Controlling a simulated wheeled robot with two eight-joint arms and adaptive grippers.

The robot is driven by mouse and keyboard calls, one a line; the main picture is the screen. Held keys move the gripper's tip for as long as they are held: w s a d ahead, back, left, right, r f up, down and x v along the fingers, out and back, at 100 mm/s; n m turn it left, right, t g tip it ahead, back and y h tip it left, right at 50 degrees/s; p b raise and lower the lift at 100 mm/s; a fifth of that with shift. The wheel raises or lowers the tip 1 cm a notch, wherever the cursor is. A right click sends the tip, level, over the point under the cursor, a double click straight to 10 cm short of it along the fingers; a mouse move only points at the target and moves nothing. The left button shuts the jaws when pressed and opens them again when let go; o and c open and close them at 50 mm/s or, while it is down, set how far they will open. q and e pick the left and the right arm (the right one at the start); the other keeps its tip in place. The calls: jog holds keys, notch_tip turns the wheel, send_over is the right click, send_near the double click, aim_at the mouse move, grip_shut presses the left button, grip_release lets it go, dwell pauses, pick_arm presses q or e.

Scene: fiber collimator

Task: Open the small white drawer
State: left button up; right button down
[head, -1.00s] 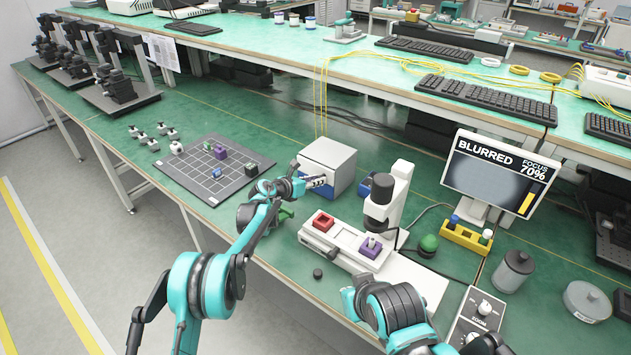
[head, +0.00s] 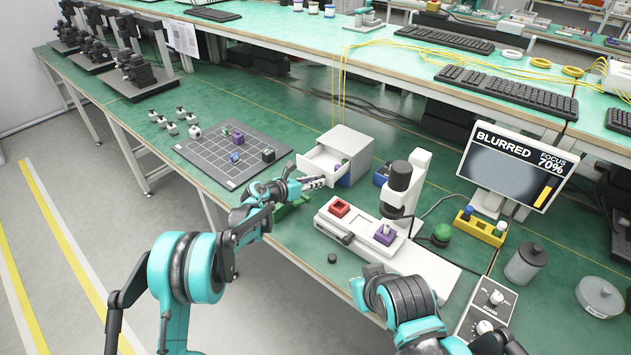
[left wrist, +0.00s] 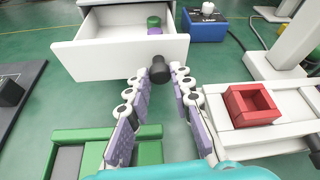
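The small white drawer (head: 318,164) is pulled partway out of its white box (head: 348,150). In the left wrist view the drawer (left wrist: 105,55) shows its inside, with a green and purple piece (left wrist: 154,24) at the back right. A dark knob (left wrist: 158,70) stands out from its front. My left gripper (head: 318,182) is at the drawer front. In the left wrist view its two fingers (left wrist: 158,76) lie either side of the knob, with the tips close against it; exact contact is hard to see. My right arm shows at the bottom, but its fingers do not.
Right of the drawer stand a blue box (head: 381,174) and a white microscope (head: 420,175) over a slide with a red block (head: 339,208) and a purple block (head: 386,233). A green holder (head: 290,212) sits below my left gripper. A gridded mat (head: 228,160) lies left.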

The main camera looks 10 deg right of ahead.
pick_arm(q)
jog(key=o, duration=0.4)
jog(key=shift+a, duration=0.15)
jog(key=v, duration=1.1)
jog(key=shift+s+a+r, duration=0.2)
jog(key=shift+s+a, duration=0.05)
jog(key=shift+r, duration=0.1)
